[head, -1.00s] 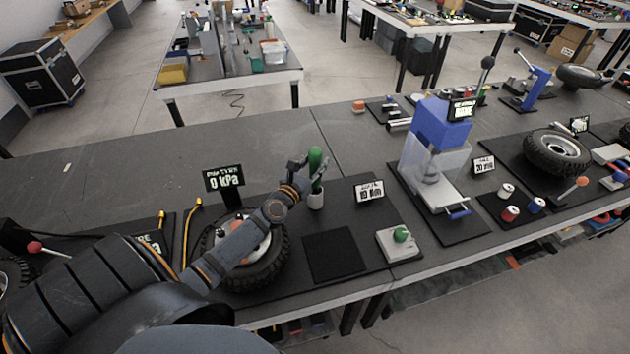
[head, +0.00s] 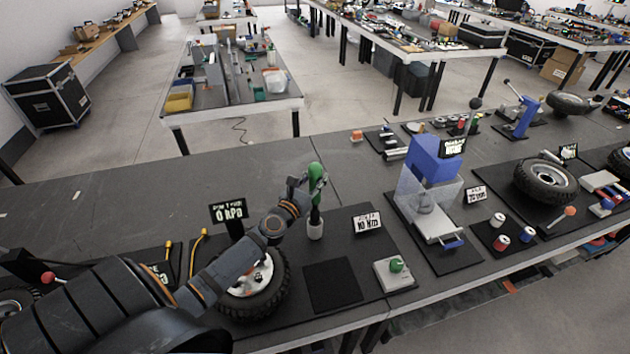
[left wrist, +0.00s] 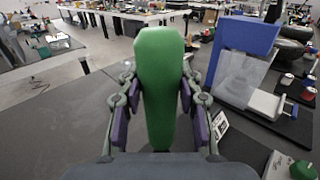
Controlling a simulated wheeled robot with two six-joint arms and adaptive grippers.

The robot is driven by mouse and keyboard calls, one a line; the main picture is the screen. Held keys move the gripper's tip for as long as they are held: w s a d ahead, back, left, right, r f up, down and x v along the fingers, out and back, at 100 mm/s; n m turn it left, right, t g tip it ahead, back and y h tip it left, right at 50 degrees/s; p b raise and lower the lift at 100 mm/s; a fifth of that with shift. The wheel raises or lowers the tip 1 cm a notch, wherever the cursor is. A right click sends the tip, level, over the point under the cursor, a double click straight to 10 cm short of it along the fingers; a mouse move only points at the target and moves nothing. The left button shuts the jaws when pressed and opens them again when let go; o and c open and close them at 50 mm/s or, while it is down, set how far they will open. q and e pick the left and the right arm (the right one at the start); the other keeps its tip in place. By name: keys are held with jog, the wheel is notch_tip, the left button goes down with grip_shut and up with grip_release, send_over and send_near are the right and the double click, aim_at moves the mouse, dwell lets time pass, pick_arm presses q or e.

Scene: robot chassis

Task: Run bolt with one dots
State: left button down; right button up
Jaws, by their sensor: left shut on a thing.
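The green-handled tool (head: 315,172) is upright in the fingers of my left gripper (head: 308,190). Its thin dark shaft points down toward a small white cup (head: 316,231); I cannot tell whether the tip is clear of it. In the left wrist view, the green handle (left wrist: 160,75) fills the space between the two fingers of the gripper (left wrist: 158,108). A wheel with a black tyre (head: 272,303) lies flat left of the cup, partly behind my left arm. Its pale hub (head: 262,273) shows reddish parts; bolts and dots are too small to read. My right gripper is not in view.
A black display (head: 229,212) stands behind the wheel. A small sign (head: 367,223), a dark square pad (head: 332,285) and a white box with a green knob (head: 395,275) are nearby. A blue press (head: 435,160) stands to the right. The bench behind the cup is clear.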

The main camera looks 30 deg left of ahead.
aim_at(315, 165)
pick_arm(q)
jog(key=shift+w+r+p, duration=0.1)
jog(key=shift+r+p, duration=0.5)
jog(key=shift+r, duration=0.6)
notch_tip(315, 165, up, 7)
jog(key=p, duration=0.6)
jog(key=shift+f+p, duration=0.2)
jog(key=shift+p, duration=0.1)
jog(key=shift+r, duration=0.9)
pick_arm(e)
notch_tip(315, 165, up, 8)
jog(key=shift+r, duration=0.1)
